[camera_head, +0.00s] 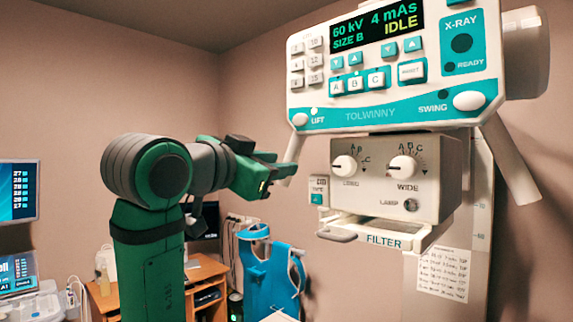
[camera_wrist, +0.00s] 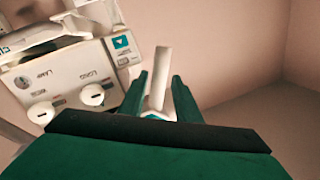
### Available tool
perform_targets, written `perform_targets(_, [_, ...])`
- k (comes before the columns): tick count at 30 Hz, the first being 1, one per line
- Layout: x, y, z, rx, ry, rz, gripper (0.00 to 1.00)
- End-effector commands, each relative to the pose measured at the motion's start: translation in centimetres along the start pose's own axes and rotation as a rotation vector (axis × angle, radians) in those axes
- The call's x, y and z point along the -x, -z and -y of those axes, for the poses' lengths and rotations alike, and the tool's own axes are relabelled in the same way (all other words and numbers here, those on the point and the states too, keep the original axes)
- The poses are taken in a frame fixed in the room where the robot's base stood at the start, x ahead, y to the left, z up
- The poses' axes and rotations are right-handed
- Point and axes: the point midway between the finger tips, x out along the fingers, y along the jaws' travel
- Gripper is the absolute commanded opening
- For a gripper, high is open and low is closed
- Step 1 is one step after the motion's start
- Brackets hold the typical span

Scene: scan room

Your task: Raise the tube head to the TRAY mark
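The tube head is a white and teal X-ray unit (camera_head: 440,95) at the upper right of the head view. Its display reads 60 kV, 4 mAs, SIZE B, IDLE. A LIFT button (camera_head: 300,119) and a SWING button (camera_head: 468,101) sit above its two slanted handles. My gripper (camera_head: 285,163) is at the left handle (camera_head: 291,171), below LIFT. In the wrist view the handle (camera_wrist: 160,75) stands between my two green fingers, which look open around it. I cannot tell whether either finger touches it. No TRAY mark is legible.
The knob box (camera_head: 395,180) and FILTER tray (camera_head: 385,238) hang under the console, close right of my gripper. A column with a scale (camera_head: 480,200) and a paper note (camera_head: 443,274) stand behind. A blue apron (camera_head: 265,275) and a wooden desk (camera_head: 205,268) are lower left.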

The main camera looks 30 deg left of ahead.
Motion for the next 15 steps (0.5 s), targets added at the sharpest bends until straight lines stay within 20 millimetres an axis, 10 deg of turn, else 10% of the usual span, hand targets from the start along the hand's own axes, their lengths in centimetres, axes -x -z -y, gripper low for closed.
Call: perform_targets(15, [5.4, 0.0, 0.0, 0.0, 0.0, 0.0, 0.3])
